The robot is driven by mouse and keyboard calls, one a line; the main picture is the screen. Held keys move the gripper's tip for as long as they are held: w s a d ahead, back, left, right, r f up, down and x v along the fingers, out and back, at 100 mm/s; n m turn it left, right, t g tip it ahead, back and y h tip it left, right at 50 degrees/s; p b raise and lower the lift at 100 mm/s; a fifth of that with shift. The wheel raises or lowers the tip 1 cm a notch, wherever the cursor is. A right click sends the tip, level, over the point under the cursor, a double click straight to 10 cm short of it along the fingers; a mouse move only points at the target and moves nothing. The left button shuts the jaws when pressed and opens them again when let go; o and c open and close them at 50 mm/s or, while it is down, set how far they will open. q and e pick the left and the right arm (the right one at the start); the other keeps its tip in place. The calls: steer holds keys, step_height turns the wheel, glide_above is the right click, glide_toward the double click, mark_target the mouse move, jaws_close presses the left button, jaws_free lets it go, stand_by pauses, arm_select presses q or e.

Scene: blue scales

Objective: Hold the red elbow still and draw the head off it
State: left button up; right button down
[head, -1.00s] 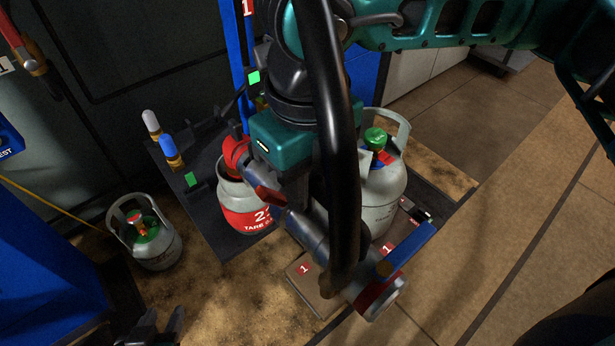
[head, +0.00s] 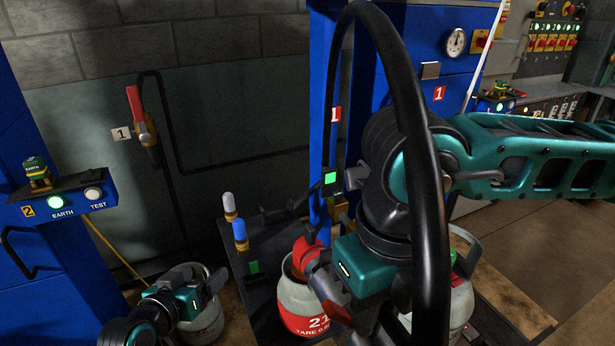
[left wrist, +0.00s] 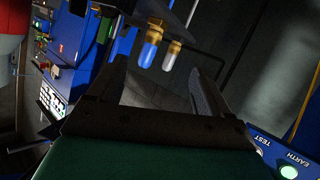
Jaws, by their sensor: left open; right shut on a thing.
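The red elbow (head: 306,252) sits on top of the grey cylinder with a red band (head: 304,312) in the head view. The head (head: 322,282), a grey tube with a red lever, runs from the elbow down to the right. Whether they are still joined is hard to see. My right gripper (head: 366,318) is shut on the head; its fingers are mostly hidden behind the hose and the frame's edge. My left gripper (head: 207,280) is open and empty, left of the elbow and in front of a small cylinder. Its open fingers also show in the left wrist view (left wrist: 160,88).
A blue-capped post (head: 240,232) and a white-capped post (head: 230,206) stand behind, between my left gripper and the elbow. A black hose (head: 437,200) arches over my right arm. The small grey cylinder (head: 205,325) stands lower left. A blue post (head: 322,130) rises behind.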

arm_select(q)
steer(key=w+d+r+m+g+h, duration=0.2)
steer(key=d+r+m+g+h, duration=0.15)
steer(key=d+r+m, duration=0.5)
steer(key=w+d+r+m+g+h, duration=0.25)
steer(key=d+r+m+g, duration=0.2)
steer(key=d+r, duration=0.7)
step_height(320, 180, up, 4)
steer(key=m+g+y, duration=0.5)
steer(key=m+y, duration=0.5)
steer(key=m, duration=0.3)
glide_above(307, 240)
steer(key=w, duration=0.1)
steer(key=shift+w+r, duration=0.15)
steer(key=shift+w, duration=0.05)
step_height(307, 240, down, 11)
steer(key=shift+r, duration=0.1)
